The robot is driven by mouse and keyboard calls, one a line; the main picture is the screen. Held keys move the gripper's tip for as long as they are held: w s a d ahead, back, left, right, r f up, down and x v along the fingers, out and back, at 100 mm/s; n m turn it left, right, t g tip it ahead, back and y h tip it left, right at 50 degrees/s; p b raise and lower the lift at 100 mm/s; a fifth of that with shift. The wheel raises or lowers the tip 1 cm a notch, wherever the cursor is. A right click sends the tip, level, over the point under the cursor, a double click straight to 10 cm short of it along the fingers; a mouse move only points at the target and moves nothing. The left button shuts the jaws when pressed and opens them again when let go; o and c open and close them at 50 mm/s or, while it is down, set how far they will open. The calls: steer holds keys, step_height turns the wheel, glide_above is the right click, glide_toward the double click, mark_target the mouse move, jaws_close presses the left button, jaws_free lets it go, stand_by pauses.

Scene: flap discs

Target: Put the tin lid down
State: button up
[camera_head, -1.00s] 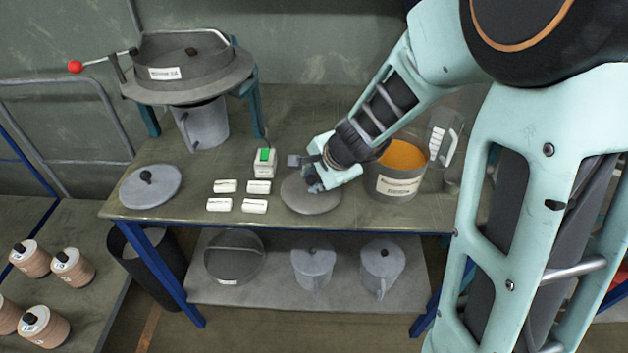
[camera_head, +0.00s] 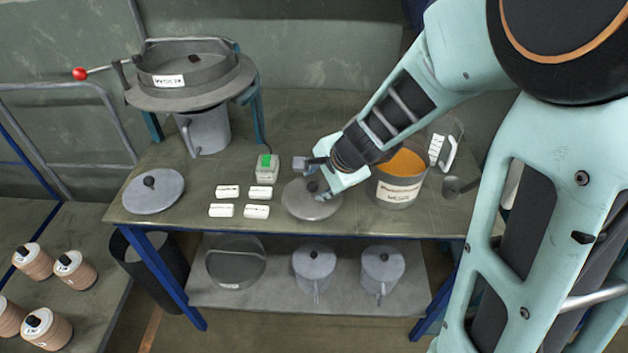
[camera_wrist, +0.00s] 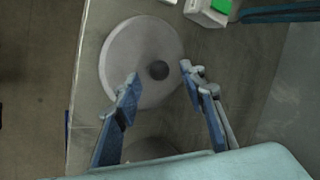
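The tin lid, a flat grey disc (camera_head: 312,207), lies on the bench top left of the open tin. In the wrist view the lid (camera_wrist: 125,60) lies flat, with a dark round knob (camera_wrist: 158,70) on it. My gripper (camera_head: 318,188) is over the lid, pointing down at it. In the wrist view its two fingers (camera_wrist: 160,76) are spread wide, one on each side of the knob, with gaps between. The tin (camera_head: 397,186) is grey with a white label and orange contents, and stands uncovered at the right.
Several white labelled blocks (camera_head: 228,191) and a green-topped box (camera_head: 267,168) stand left of the lid. Another knobbed lid (camera_head: 153,192) lies at the bench's left end. A sieve machine (camera_head: 192,80) stands behind. The bench's front edge is close to the tin lid.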

steer(key=p+v, duration=0.3)
steer(key=v, duration=0.6)
